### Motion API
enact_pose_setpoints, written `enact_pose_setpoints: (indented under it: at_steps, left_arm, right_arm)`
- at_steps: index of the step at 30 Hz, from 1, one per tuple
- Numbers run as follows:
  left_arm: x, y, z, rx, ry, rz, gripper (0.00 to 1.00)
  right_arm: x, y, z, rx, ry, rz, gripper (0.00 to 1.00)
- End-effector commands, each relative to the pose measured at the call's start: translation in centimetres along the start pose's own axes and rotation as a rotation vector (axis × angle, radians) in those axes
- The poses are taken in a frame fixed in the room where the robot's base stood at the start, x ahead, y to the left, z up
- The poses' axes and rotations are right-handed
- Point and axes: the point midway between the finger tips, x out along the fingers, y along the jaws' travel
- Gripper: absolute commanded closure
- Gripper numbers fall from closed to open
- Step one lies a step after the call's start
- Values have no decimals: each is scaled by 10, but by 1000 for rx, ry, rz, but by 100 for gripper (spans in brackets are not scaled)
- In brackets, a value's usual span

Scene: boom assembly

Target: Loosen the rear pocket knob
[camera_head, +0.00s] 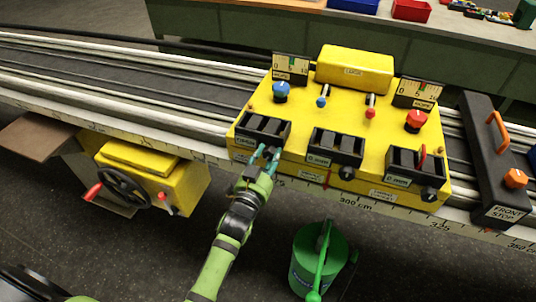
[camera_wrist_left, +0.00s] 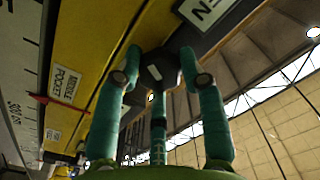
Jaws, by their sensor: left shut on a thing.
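The yellow carriage (camera_head: 300,118) carries three black pocket boxes along its front edge. The leftmost pocket (camera_head: 265,127) has my left gripper (camera_head: 268,155) at its front right corner. In the left wrist view, the teal fingers of this gripper (camera_wrist_left: 160,75) stand on either side of a black faceted knob (camera_wrist_left: 158,70) and are shut on it. Similar black knobs show on the middle pocket (camera_head: 347,173) and right pocket (camera_head: 429,194). My right gripper is not in view.
A blue knob (camera_head: 281,92), a red knob (camera_head: 415,120) and two small levers stand on the carriage. The black front stop (camera_head: 490,150) is at the right. A yellow handwheel unit (camera_head: 150,180) is at the left.

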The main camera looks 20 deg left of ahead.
Motion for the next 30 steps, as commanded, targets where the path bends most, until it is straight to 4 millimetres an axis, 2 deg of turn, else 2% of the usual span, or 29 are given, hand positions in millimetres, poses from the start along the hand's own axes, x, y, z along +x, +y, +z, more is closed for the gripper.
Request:
enact_pose_setpoints:
  at_steps: [12, 30]
  left_arm:
    - [0, 0, -2, -278, 1, 0, 92]
    - [0, 0, -1, -362, 2, 0, 92]
  right_arm:
    - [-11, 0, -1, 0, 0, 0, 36]
    - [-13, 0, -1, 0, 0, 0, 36]
